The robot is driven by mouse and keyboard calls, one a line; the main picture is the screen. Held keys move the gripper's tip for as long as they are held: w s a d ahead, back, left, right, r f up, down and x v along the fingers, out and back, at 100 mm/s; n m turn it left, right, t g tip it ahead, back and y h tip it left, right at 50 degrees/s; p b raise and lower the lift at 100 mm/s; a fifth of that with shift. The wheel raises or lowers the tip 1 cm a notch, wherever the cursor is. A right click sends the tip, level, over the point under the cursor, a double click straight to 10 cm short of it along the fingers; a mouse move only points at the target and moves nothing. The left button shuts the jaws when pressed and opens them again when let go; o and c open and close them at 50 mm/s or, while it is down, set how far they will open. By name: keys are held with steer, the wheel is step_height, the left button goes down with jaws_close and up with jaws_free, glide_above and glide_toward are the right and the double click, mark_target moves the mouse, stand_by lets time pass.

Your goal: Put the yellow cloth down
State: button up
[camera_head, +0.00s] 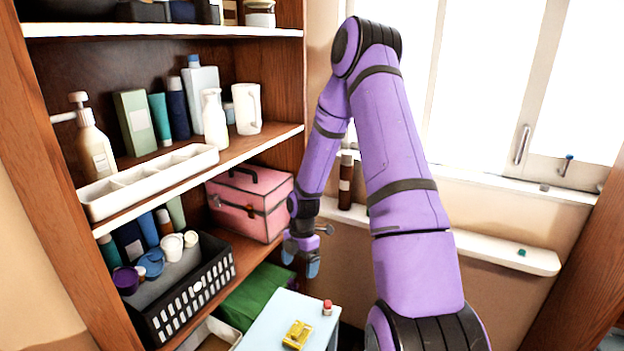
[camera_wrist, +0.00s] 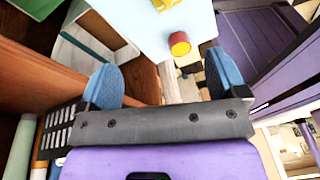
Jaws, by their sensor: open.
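The yellow cloth (camera_head: 297,334) lies as a small folded bundle on the light-blue top of a small stand (camera_head: 279,311), at the bottom of the head view. In the wrist view a bit of the yellow cloth (camera_wrist: 167,3) shows at the top edge; the rest is cut off. My gripper (camera_head: 301,262) is above and behind the stand, beside the shelves, and apart from the cloth. In the wrist view my gripper (camera_wrist: 164,82) has its two blue fingers spread wide with nothing between them.
A small red-capped item (camera_head: 327,308) stands on the blue top near the cloth. The shelves hold a pink case (camera_head: 250,205), a white divided tray (camera_head: 150,181) and a black basket (camera_head: 190,292). A white ledge (camera_head: 500,251) runs below the window.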

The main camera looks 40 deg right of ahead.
steer(key=s+a+r+m+t+h, duration=0.1)
steer(key=a+r+m, duration=0.2)
steer(key=r, duration=0.6)
steer(key=s+a+r+m+t+h, duration=0.1)
steer(key=s+a+r+m, duration=0.15)
steer(key=r, duration=0.65)
steer(key=s+a+r+m+h, duration=0.1)
steer(key=a+r+m, duration=0.15)
steer(key=r, duration=0.55)
steer(key=s+a+r+m+t, duration=0.2)
steer(key=s+a+r+m, duration=0.1)
steer(key=s+r+m, duration=0.2)
steer(key=s+a+r+m+t, duration=0.2)
steer(key=s+a+r+m, duration=0.2)
steer(key=s+r, duration=0.5)
steer(key=shift+s+a+m+y, duration=0.3)
steer(key=shift+s+m, duration=0.6)
steer(key=shift+s, duration=0.95)
steer(key=shift+d, duration=0.1)
